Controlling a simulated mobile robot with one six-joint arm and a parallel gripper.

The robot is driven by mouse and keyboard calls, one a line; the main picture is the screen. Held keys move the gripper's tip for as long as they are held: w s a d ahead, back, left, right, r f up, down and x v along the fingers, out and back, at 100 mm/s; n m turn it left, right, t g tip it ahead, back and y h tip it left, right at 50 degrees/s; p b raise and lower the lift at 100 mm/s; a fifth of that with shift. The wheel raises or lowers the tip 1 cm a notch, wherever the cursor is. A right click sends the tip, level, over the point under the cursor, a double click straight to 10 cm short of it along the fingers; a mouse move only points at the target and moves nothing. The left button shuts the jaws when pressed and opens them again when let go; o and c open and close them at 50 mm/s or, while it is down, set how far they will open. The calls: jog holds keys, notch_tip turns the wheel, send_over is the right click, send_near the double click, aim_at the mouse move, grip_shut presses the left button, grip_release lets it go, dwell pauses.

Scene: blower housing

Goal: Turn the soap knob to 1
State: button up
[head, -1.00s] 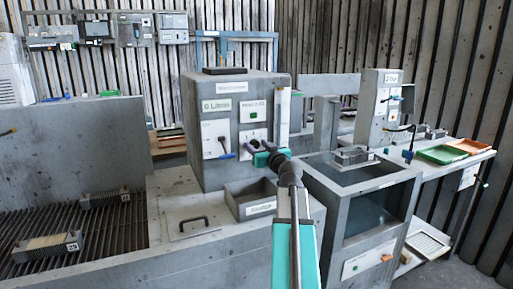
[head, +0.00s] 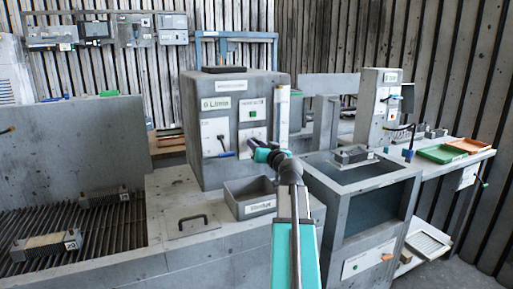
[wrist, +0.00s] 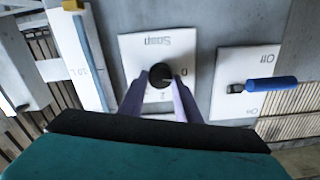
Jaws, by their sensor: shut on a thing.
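The soap knob (wrist: 160,76) is a small dark round knob on a white plate (wrist: 150,45) marked "Soap", which appears upside down in the wrist view. A "0" shows beside the knob; a "1" mark and the knob's pointer cannot be made out. My gripper (wrist: 160,84) has its two pale purple fingers on either side of the knob, shut on it. In the head view my gripper (head: 252,147) is at the front of the grey control housing (head: 232,88) and hides the knob.
Beside the soap plate is an On/Off plate (wrist: 240,65) with a blue-handled lever (wrist: 271,84). A yellow-and-blue upright gauge (wrist: 83,50) stands on the other side. Below my gripper is an open grey bin (head: 262,207).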

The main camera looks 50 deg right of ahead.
jog(key=m, duration=0.6)
jog(key=shift+w, duration=0.1)
dwell(0.4)
jog(key=o, duration=1)
jog(key=shift+d, duration=0.1)
jog(key=shift+b+v, duration=2.8)
jog(key=shift+v, duration=4.05)
